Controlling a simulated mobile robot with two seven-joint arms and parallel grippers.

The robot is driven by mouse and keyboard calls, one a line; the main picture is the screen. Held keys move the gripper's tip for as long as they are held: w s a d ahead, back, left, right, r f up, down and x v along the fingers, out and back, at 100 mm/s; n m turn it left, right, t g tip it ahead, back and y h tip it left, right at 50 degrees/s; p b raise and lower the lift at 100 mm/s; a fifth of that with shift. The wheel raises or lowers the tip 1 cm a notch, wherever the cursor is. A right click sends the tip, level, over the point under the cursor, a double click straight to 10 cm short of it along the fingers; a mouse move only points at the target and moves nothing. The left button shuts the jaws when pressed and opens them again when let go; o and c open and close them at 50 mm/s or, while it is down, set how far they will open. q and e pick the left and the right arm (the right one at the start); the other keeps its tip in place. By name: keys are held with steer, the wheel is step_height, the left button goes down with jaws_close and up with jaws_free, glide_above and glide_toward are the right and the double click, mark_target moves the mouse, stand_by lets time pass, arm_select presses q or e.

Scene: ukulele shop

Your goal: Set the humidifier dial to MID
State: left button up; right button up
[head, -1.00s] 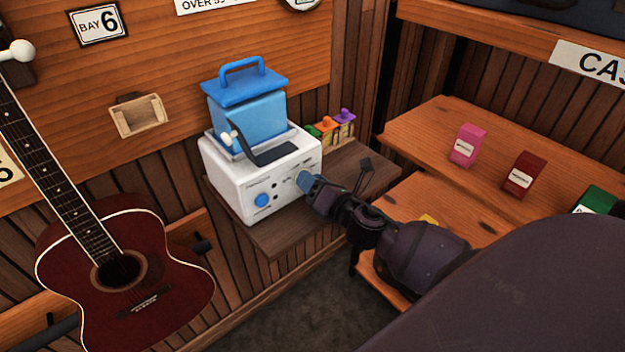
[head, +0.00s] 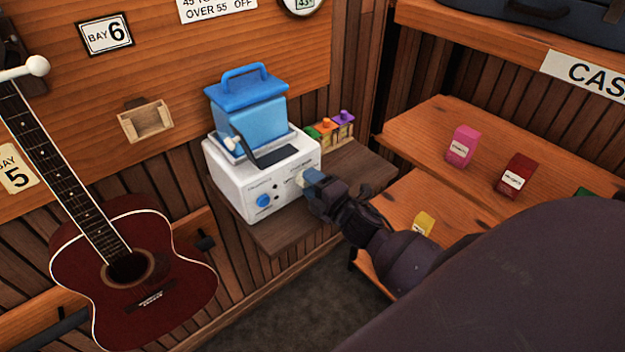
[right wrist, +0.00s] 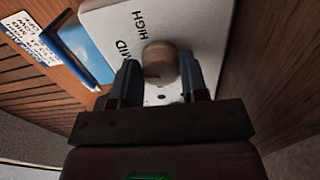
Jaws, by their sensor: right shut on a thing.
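The white humidifier (head: 240,185) with a blue water tank (head: 250,118) stands on a small wall shelf. A round blue knob (head: 264,200) is on the left of its front. In the right wrist view, the tan dial (right wrist: 160,62) sits on the white panel (right wrist: 110,18), with MID and HIGH printed to its left and upper left. My right gripper (head: 311,180) is shut on the dial, with a finger on either side in the wrist view (right wrist: 160,82). My left gripper is out of view.
A red guitar (head: 165,262) hangs at left. Stepped wooden shelves at right hold pink (head: 462,146), dark red (head: 516,172) and yellow (head: 424,222) boxes.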

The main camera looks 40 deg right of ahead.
steer(key=shift+m, duration=0.6)
steer(key=shift+m+p, duration=0.3)
steer(key=o, duration=0.9)
steer(key=s+b, duration=0.1)
steer(key=s, duration=0.9)
steer(key=shift+s+d, duration=0.4)
steer(key=shift+d, duration=0.05)
